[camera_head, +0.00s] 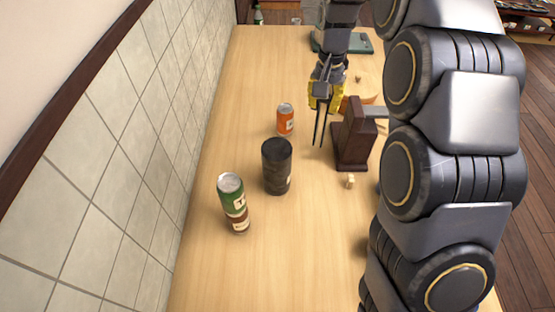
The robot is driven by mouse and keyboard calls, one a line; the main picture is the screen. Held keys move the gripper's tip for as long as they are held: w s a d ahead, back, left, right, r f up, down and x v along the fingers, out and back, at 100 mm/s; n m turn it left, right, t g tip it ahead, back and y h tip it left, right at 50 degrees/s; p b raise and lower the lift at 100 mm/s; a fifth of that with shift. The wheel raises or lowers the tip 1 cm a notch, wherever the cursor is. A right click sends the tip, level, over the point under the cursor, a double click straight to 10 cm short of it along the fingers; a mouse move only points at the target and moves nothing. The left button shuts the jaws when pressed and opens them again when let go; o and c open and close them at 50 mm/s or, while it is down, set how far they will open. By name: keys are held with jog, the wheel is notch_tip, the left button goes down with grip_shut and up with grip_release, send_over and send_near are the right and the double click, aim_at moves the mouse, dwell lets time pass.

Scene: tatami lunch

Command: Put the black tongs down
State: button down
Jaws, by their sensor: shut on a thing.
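My gripper (325,92) is at the upper middle of the view, with yellow pads at its fingers. It is shut on the black tongs (321,124), which point downward toward the wooden table (240,280). The tongs' two thin arms are slightly apart at the lower end. Their tips are close to the table top, just left of a dark brown wooden stand (355,135). I cannot tell whether the tips touch the table.
An orange can (285,119), a black cup (277,166) and a green and brown can (233,202) stand left of the tongs. A small pale piece (350,181) lies below the stand. A green-grey board (360,44) lies at the far end. The near left table is clear.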

jog(key=w+a+f+m, duration=0.6)
jog(key=w+a+m, duration=0.25)
jog(key=m, duration=0.45)
notch_tip(320, 180, down, 10)
jog(key=shift+s+a+f+m, duration=0.2)
jog(key=shift+s+a+m, duration=0.1)
jog(key=shift+a, duration=0.1)
jog(key=c, duration=1.1)
grip_release()
jog(key=shift+f, duration=0.1)
